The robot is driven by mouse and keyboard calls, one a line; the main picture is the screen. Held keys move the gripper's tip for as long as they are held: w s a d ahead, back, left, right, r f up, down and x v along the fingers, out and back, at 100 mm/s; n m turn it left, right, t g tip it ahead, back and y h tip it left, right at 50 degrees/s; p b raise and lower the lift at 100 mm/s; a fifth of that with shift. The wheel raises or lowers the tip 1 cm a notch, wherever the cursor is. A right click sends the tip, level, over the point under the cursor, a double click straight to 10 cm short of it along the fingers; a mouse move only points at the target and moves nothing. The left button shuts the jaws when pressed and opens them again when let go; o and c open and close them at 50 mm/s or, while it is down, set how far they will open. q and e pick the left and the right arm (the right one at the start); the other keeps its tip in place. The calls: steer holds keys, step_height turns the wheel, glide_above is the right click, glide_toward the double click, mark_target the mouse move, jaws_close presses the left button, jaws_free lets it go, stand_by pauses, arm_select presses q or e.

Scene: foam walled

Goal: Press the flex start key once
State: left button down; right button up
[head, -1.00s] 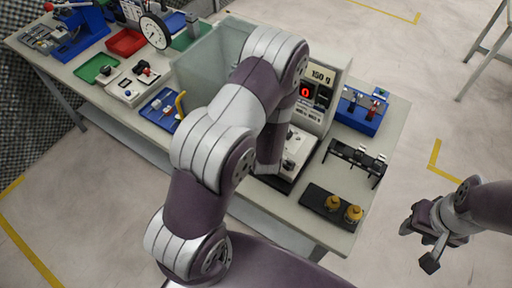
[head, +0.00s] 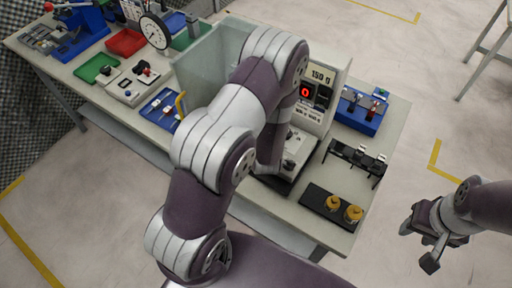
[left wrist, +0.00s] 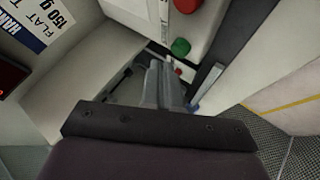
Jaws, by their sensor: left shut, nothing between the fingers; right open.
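A test machine (head: 314,112) with a "150 g" label and a red display reading 0 stands on the bench, partly behind my left arm. In the left wrist view, a white panel (left wrist: 212,22) carries a green round button (left wrist: 180,46) and a red round button (left wrist: 187,5). I cannot read any label saying which is the flex start key. My left gripper (left wrist: 160,78) is shut and empty, its fingers just below the green button in the picture; contact is not visible. In the head view its fingers are hidden. My right gripper (head: 418,247) is open and empty, off the bench's right side.
The bench (head: 262,222) also holds a clear-walled box (head: 200,67), a black rack (head: 354,160), a dark tray (head: 318,200) with brass weights, a blue holder (head: 360,112) and a white box with knobs (head: 131,86). Open floor lies right of the bench.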

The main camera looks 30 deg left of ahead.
arm_select(q)
steer(key=shift+f, duration=0.15)
steer(key=shift+f+b, duration=0.3)
steer(key=shift+b, duration=0.1)
